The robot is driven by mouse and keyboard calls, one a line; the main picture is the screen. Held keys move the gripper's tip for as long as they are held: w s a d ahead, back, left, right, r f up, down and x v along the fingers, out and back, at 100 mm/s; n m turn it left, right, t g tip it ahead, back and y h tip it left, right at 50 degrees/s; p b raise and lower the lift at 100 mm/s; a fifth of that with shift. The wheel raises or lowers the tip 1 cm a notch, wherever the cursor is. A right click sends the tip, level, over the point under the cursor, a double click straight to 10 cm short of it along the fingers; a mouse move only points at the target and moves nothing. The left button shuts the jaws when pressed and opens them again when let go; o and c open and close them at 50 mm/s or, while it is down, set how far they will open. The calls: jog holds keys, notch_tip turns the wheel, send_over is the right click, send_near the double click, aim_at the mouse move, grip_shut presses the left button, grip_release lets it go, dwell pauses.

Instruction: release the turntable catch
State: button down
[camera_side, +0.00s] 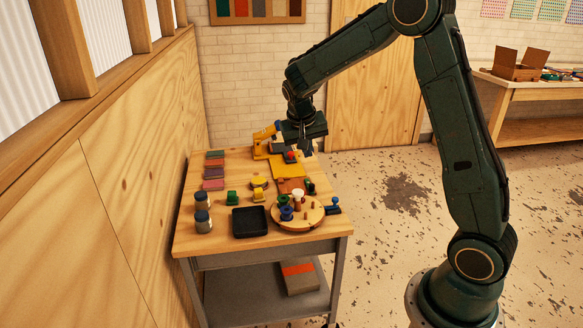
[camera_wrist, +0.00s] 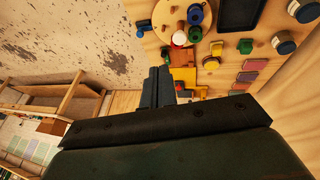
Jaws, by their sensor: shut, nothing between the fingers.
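The round wooden turntable (camera_side: 312,216) lies at the right front of the table, with blue, white-topped and green rolls on it. The catch appears to be the small blue-knobbed lever (camera_side: 334,204) at its right edge; a small blue piece also shows at the turntable's edge in the wrist view (camera_wrist: 139,31). I cannot tell the catch's exact position. My gripper (camera_side: 307,152) is above the far right end of the table, well apart from the turntable and catch. Its fingers (camera_wrist: 160,70) are shut and empty, pointing toward the table in the wrist view.
A black tray (camera_side: 250,234) sits left of the turntable. Two jars (camera_side: 203,224) stand at the left edge. Green (camera_side: 232,198) and yellow rolls (camera_side: 258,195) stand mid-table. A yellow press (camera_side: 260,148) and a yellow sheet (camera_side: 286,170) are near my gripper. Colour swatches (camera_side: 213,171) line the left.

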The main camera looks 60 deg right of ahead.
jog(key=w+d+f+m+g+h, duration=0.1)
jog(key=d+f, duration=0.4)
jog(key=f, duration=0.3)
jog(key=w+d+f+m+g+h, duration=0.1)
jog(key=d+f+m+g, duration=0.1)
jog(key=d+f, duration=0.3)
jog(key=shift+w+f, duration=0.2)
jog(key=shift+f, duration=1.55)
jog(key=shift+a, duration=0.1)
send_over(331, 207)
jog(key=w+a, duration=0.2)
jog(key=shift+s+d+f, duration=0.1)
jog(key=shift+d+f, duration=0.05)
jog(key=shift+f, duration=1.9)
jog(key=shift+s+d+f, duration=0.1)
jog(key=shift+f, duration=1.95)
jog(key=shift+s+d, duration=0.8)
jog(key=shift+d, duration=0.05)
